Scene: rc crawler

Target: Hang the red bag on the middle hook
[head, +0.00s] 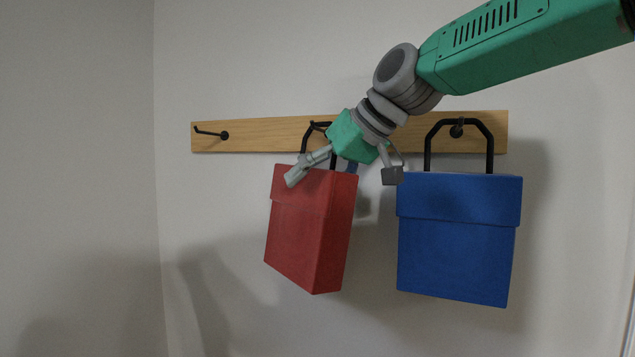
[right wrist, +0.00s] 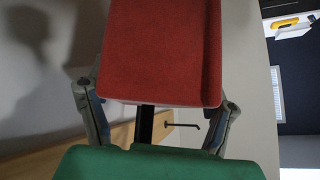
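The red bag (head: 305,225) hangs in front of the wall below the middle of the wooden rail, turned at an angle. Its black handle (head: 304,142) reaches up to the rail, where the middle hook (head: 321,125) is largely covered by the handle and my gripper. I cannot tell exactly how the handle sits on the hook. My right gripper (head: 342,179) is at the top of the red bag with its fingers spread wide. In the right wrist view the fingers stand apart on either side of the red bag (right wrist: 165,50) and its handle (right wrist: 145,123). My left gripper is out of view.
The wooden rail (head: 265,133) is fixed to the wall. A blue bag (head: 458,240) hangs from the right hook (head: 456,130), close beside my right gripper. The left hook (head: 210,132) is empty, with free wall around it.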

